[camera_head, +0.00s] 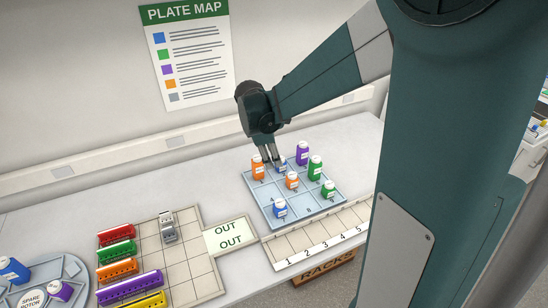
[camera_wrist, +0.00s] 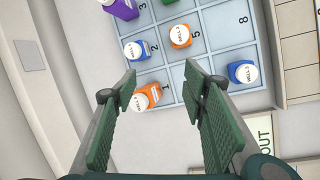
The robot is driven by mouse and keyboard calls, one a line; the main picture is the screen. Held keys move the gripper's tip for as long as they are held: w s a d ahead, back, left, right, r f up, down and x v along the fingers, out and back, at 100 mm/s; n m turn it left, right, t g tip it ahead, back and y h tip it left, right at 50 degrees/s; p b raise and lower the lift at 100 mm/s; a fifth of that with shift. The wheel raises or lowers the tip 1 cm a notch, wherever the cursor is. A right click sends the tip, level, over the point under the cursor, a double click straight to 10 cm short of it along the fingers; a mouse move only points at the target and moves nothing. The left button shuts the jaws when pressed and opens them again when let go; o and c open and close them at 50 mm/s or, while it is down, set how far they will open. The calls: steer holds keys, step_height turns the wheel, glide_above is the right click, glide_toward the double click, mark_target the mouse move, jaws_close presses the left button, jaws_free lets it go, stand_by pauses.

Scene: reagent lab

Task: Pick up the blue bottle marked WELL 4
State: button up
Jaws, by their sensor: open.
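A blue white-capped bottle (camera_head: 280,209) stands at the near left of the blue numbered grid tray (camera_head: 303,219). A second blue bottle (camera_head: 283,168) stands at its back, close to my gripper's fingers. In the wrist view, one blue bottle (camera_wrist: 137,50) is beside the number 2, and another (camera_wrist: 243,73) is near the tray's right side. Their cap writing is too small to tell which is WELL 4. My gripper (camera_head: 269,158) is open and empty above the tray's back left corner.
Orange (camera_head: 292,181), purple (camera_head: 302,153) and green (camera_head: 315,168) bottles share the tray. A numbered strip (camera_head: 325,240) lies in front. Coloured racks (camera_head: 118,253) and a round carrier (camera_head: 70,268) with another blue bottle (camera_head: 14,270) are at left.

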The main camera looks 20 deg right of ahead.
steer(key=w+d+f+n+g+p, duration=0.1)
steer(key=w+d+f+n+p, duration=0.3)
steer(key=w+f, duration=0.1)
steer(key=shift+w+g+h+p, duration=0.4)
steer(key=shift+w, duration=0.45)
steer(key=shift+d+f, duration=0.15)
steer(key=shift+f, duration=0.05)
steer(key=shift+x, duration=1.15)
steer(key=shift+f, duration=0.15)
steer(key=shift+w+x, duration=0.1)
steer(key=shift+x, duration=1.15)
steer(key=shift+w+x, duration=0.15)
steer(key=shift+x, duration=1.05)
steer(key=shift+d, duration=0.15)
steer(key=shift+c, duration=0.7)
steer(key=c, duration=0.9)
